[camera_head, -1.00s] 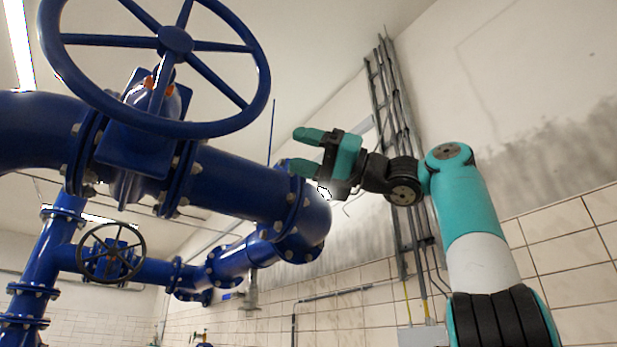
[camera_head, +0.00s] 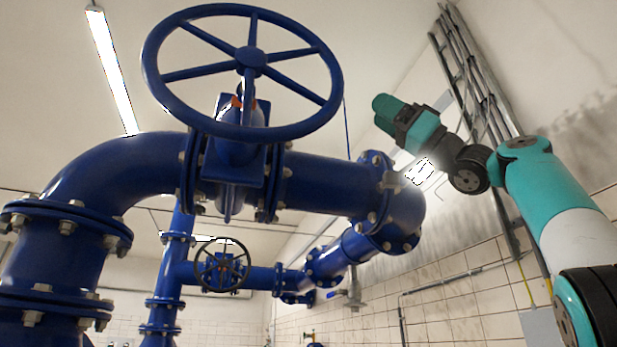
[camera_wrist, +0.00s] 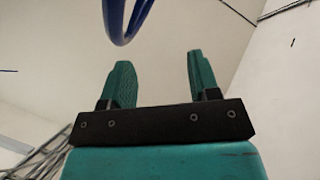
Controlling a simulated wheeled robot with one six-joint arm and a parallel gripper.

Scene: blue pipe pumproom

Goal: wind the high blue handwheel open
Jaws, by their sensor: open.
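The high blue handwheel (camera_head: 250,61) sits on top of a blue valve at upper centre-left in the head view, its spokes and rim fully visible. In the wrist view part of the blue rim (camera_wrist: 128,22) hangs in from the top edge, beyond the fingertips and apart from them. My gripper (camera_head: 382,112) is to the right of the wheel in the head view, with a clear gap between them. In the wrist view my gripper (camera_wrist: 158,72) is open, with nothing between its two teal fingers.
A thick blue pipe (camera_head: 320,185) runs below the wheel and bends near my gripper. A smaller dark handwheel (camera_head: 222,264) is lower and farther back. Open air lies between my gripper and the wheel.

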